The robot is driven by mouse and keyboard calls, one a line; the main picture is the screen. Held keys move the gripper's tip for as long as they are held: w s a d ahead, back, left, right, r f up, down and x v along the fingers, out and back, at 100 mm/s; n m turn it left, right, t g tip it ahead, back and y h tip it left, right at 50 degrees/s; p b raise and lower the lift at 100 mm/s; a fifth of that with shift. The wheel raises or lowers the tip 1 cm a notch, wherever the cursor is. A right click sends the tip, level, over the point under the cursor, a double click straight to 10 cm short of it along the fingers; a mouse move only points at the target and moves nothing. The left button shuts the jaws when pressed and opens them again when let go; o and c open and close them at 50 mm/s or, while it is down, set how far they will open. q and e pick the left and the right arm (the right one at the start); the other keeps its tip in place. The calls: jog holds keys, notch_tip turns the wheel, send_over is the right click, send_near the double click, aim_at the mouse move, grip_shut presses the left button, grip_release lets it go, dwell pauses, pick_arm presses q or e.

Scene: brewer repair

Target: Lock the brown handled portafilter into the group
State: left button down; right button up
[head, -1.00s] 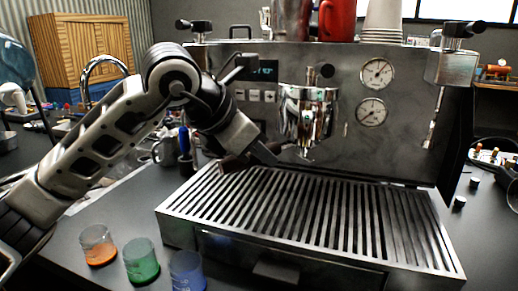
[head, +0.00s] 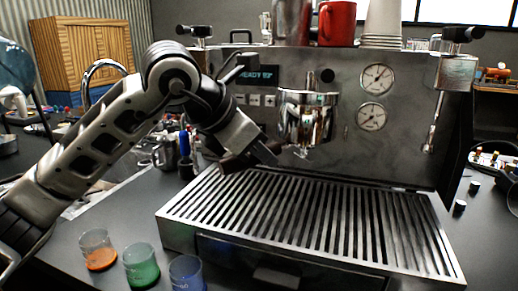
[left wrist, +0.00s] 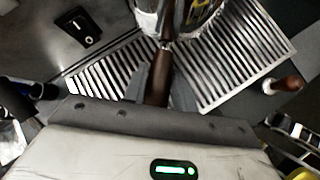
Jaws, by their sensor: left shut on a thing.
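The portafilter's brown handle (head: 236,163) sticks out to the left below the chrome group (head: 307,112) on the front of the machine. Its metal head and spout (head: 302,151) are directly under the group. I cannot tell whether it is seated or how far it is turned. My left gripper (head: 266,155) is shut on the handle. In the left wrist view the handle (left wrist: 158,80) lies between the two fingers, with the chrome head at the top edge. My right gripper is not in view.
The slatted drip tray (head: 310,215) lies below. Orange, green (head: 142,264) and blue cups stand at the front left. A red mug (head: 337,23) and paper cups are on top of the machine. A brown-knobbed tool (left wrist: 285,84) stands right of the tray in the left wrist view.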

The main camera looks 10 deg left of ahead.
pick_arm(q)
jog(key=shift+r, duration=0.45)
dwell(0.7)
jog(key=shift+b, duration=0.4)
jog(key=shift+r, duration=0.1)
dwell(0.8)
jog(key=shift+d+b, duration=0.1)
jog(key=shift+b, duration=0.25)
jog(key=shift+s+d+n+t+y+b, duration=0.3)
jog(key=shift+n+t+b, duration=0.1)
jog(key=shift+n+b, duration=0.1)
jog(key=s+d+n+t+y+b, duration=0.1)
jog(key=s+d+n+y+b, duration=0.2)
jog(key=d+n+y+b, duration=0.2)
jog(key=n, duration=0.2)
jog(key=shift+d+n+t+y+b, duration=0.25)
jog(key=shift+n+t+y+b, duration=0.05)
jog(key=shift+y, duration=0.1)
